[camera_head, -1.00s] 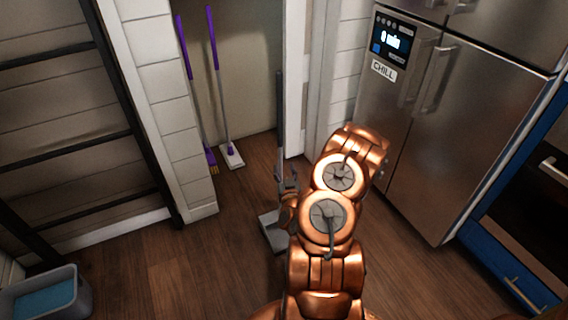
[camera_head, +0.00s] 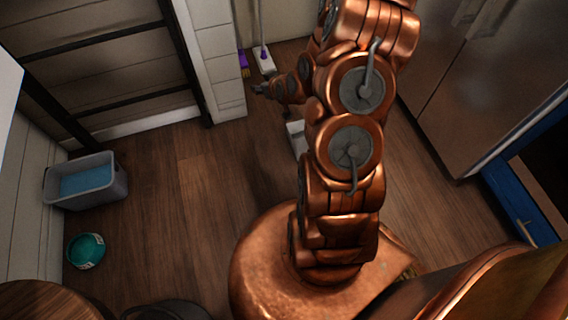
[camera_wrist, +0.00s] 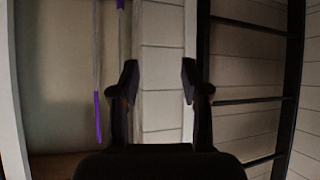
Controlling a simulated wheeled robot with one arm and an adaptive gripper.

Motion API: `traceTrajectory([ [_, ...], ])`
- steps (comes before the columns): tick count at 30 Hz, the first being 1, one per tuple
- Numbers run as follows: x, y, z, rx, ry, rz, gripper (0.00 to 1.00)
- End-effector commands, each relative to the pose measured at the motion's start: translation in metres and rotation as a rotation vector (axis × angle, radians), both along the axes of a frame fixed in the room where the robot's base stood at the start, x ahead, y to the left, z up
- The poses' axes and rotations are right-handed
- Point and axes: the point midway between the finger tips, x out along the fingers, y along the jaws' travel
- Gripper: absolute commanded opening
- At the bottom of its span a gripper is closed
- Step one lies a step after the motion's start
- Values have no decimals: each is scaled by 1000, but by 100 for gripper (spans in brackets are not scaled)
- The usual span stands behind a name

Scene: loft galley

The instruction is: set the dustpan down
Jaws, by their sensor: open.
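The grey dustpan (camera_head: 297,138) is on the wood floor in the head view, just left of my arm. My arm hides part of its pan, and its long handle cannot be made out. My gripper (camera_head: 262,88) is up and left of the pan in the picture, apart from it. In the wrist view my gripper (camera_wrist: 160,84) has its two dark fingers spread, with nothing between them. The dustpan does not show in the wrist view.
A white pillar (camera_head: 215,60) stands beyond my gripper, with a purple broom (camera_head: 243,62) and a white mop head (camera_head: 265,62) beside it. A grey tub (camera_head: 88,182) and a teal bowl (camera_head: 86,250) sit at left. Floor between is clear.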

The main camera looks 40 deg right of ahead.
Motion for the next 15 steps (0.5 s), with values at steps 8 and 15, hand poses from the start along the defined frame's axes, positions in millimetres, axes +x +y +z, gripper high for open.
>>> traceTrajectory([
  [8, -31, 50, 29, -5, 261, 96, 46],
  [15, -81, 85, 59, -9, 485, 120, 46],
])
